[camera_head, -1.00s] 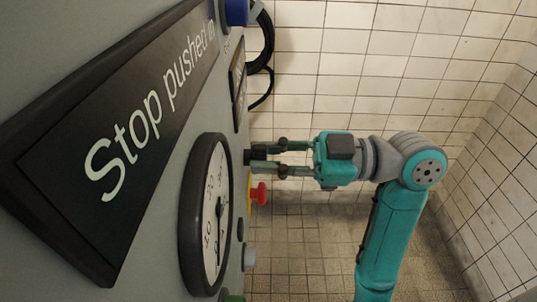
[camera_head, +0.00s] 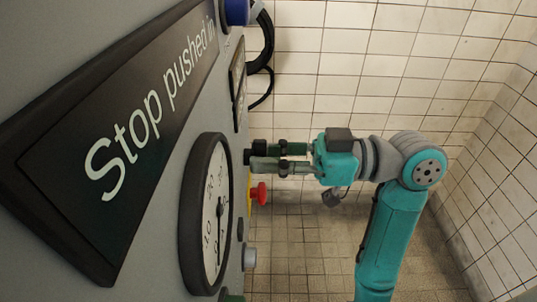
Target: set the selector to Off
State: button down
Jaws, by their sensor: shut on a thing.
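The selector is a small dark knob (camera_head: 247,157) on the grey panel, seen edge-on just beyond the dial's rim and partly hidden by the fingertips. My gripper (camera_head: 257,157) reaches in from the right, with its fingers pointing left at the panel. Its fingertips are at the knob and shut on it. The selector's pointer and position marks cannot be seen from this side.
A round dial gauge (camera_head: 207,215) stands out from the panel left of my gripper. A red mushroom button (camera_head: 259,193) on a yellow base is just below my fingers. A "Stop pushed in" sign (camera_head: 125,140) fills the left. Black cables (camera_head: 266,50) hang above. Tiled room lies right.

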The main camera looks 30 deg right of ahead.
jog(key=c, duration=1.2)
grip_release()
jog(key=shift+d, duration=0.1)
jog(key=v, duration=1.2)
